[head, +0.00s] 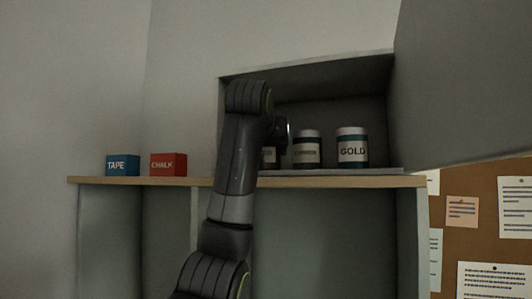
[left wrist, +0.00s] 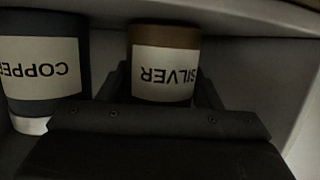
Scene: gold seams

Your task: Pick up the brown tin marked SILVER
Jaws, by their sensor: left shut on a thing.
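The brown tin marked SILVER (left wrist: 165,38) shows in the left wrist view, its white label upside down in the picture. My left gripper (left wrist: 162,90) has a finger on each side of it and is shut on it. In the head view my left arm reaches up to the niche, and its gripper (head: 280,135) is mostly hidden behind its own links. A partly covered tin with a pale label (head: 269,156) shows beside the arm there; its word cannot be read. My right gripper is not in view.
The dark tin marked COPPER (left wrist: 40,85) stands close beside the held tin. A tin marked GOLD (head: 352,150) stands at the right of the niche (head: 310,85). Blue TAPE (head: 123,165) and red CHALK (head: 168,164) boxes stand on the wooden shelf (head: 350,181) to the left.

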